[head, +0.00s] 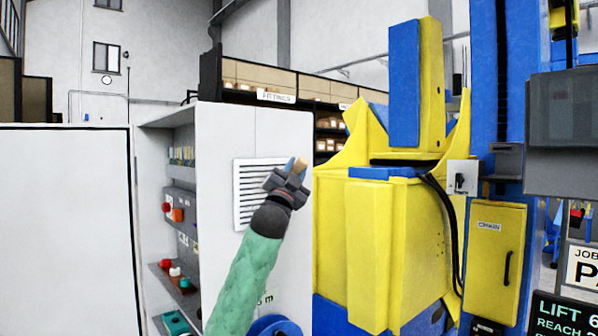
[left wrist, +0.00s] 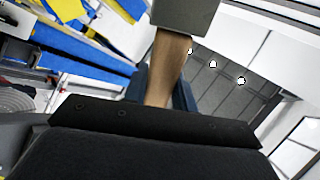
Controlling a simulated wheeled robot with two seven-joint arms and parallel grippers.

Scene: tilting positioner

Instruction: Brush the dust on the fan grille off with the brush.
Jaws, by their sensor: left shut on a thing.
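The fan grille (head: 247,190), a white louvred panel, is on the side of the light grey cabinet in the head view. My left gripper (head: 293,172) is in front of its right edge, pointing up. It is shut on the brush (head: 300,164), whose tan wooden part shows between the blue fingers. In the left wrist view the brush's wooden handle (left wrist: 171,62) rises from the fingers to a grey block (left wrist: 185,15). No bristles are clearly visible. Whether the brush touches the grille cannot be told. Dust cannot be made out on the grille. My right gripper is out of view.
The open cabinet (head: 165,121) left of the grille has shelves of small items. The large yellow and blue positioner (head: 380,250) stands close on the right, with a black cable hanging down its side. A blue column (head: 497,100) with a yellow box (head: 495,265) is beyond it.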

